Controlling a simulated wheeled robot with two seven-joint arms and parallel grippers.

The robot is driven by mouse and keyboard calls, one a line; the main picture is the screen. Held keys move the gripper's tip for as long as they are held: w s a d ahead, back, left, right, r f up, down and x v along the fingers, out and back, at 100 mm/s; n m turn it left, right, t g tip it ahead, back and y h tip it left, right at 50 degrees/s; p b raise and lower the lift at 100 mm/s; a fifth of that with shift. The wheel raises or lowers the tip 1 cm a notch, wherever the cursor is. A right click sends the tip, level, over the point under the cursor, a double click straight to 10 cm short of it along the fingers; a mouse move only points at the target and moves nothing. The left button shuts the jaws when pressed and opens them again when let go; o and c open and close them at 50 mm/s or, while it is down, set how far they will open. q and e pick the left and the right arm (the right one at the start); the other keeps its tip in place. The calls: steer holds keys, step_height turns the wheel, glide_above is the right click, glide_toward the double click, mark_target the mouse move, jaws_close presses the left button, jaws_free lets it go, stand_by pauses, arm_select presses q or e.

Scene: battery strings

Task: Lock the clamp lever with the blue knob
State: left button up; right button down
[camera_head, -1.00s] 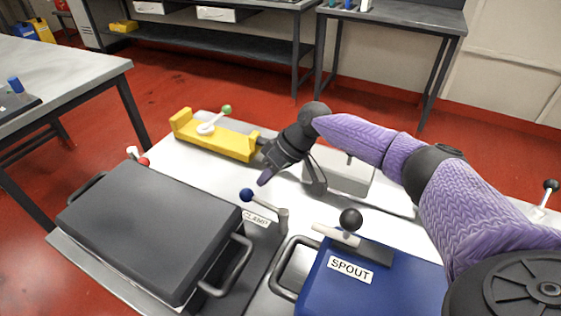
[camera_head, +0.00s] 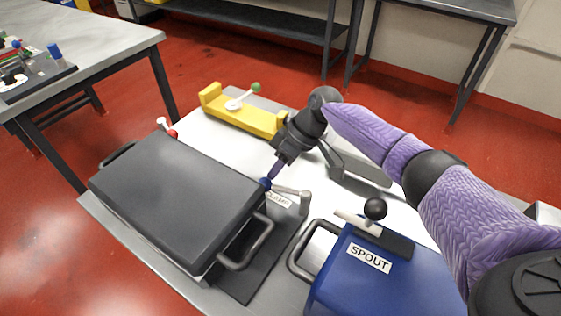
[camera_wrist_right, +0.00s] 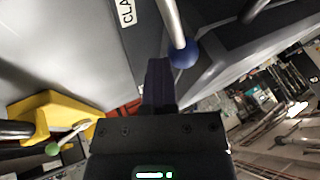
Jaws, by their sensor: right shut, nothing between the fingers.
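The clamp lever (camera_head: 288,191) is a grey bar on a short upright post, with a blue knob (camera_head: 265,184) at its left end. It stands beside a label reading CLAMP (camera_head: 279,200), right of a dark grey box. My right gripper (camera_head: 274,174) is shut and empty, its fingertips right at the blue knob. In the right wrist view the blue knob (camera_wrist_right: 183,54) is just right of the shut fingers (camera_wrist_right: 158,85); I cannot tell whether they touch. My left gripper is not in view.
The dark grey box (camera_head: 180,205) with handles lies left. A blue box labelled SPOUT (camera_head: 385,280) with a black-knobbed lever (camera_head: 375,209) lies right. A yellow block (camera_head: 243,114) with a green-knobbed lever is behind. A red knob (camera_head: 172,134) sits at the box's far corner.

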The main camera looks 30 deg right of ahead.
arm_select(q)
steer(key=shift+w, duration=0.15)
arm_select(e)
steer(key=shift+a, duration=0.2)
steer(key=shift+d+r, duration=0.15)
steer(key=shift+r, duration=0.1)
arm_select(q)
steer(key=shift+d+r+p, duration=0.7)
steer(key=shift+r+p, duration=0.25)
steer(key=shift+p, duration=0.05)
arm_select(e)
steer(key=v, duration=0.9)
steer(key=shift+d, duration=0.25)
steer(key=shift+r, duration=0.2)
